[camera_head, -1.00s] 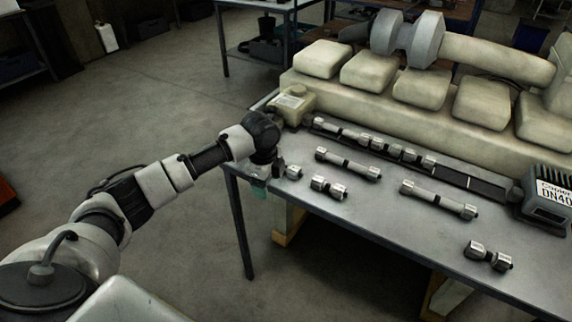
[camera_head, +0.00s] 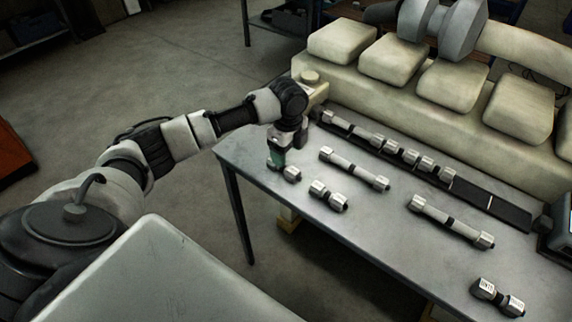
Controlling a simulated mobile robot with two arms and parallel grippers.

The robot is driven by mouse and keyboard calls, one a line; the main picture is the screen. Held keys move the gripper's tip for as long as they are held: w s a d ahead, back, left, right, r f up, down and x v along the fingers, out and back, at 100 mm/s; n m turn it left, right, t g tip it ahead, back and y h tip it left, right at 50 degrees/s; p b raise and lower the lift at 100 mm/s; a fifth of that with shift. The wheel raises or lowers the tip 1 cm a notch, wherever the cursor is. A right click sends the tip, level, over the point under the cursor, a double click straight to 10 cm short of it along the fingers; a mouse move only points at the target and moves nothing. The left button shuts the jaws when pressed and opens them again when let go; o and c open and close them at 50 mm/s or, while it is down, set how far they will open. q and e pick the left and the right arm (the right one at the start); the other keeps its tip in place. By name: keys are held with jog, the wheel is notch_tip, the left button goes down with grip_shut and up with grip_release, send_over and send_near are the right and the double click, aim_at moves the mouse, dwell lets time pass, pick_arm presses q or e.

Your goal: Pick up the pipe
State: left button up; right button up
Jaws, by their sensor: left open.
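Several grey pipes with metal end fittings lie on the metal table (camera_head: 390,258). A short pipe (camera_head: 328,195) lies near the left front edge, and a longer pipe (camera_head: 354,168) lies behind it. Another long pipe (camera_head: 450,222) lies to the right, and a short pipe (camera_head: 498,297) lies at the lower right. My left gripper (camera_head: 278,166) points down at the table's left corner, open, beside a small metal fitting (camera_head: 292,174). The arm partly hides its fingers, and I cannot tell whether they touch the fitting. My right gripper is out of view.
A dark rail (camera_head: 478,196) with several fittings runs along the back of the table. Behind it stands a big cream engine block (camera_head: 375,100). A dark device (camera_head: 556,236) is cut off at the right edge. Bare table lies between the pipes.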

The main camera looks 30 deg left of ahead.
aim_at(286, 168)
pick_arm(q)
jog(key=shift+s+f, duration=0.2)
jog(key=shift+f, duration=1)
jog(key=f+p, duration=0.1)
jog(key=f, duration=0.2)
jog(key=shift+a+f+p, duration=0.2)
jog(key=shift+f+p, duration=0.15)
jog(key=shift+f, duration=0.6)
jog(key=c, duration=1.1)
jog(key=shift+c, duration=0.2)
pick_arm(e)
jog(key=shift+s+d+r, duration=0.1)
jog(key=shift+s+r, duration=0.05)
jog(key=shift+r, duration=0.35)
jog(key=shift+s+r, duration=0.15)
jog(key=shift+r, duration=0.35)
pick_arm(q)
jog(key=shift+w+r, duration=0.1)
jog(key=shift+r, duration=0.05)
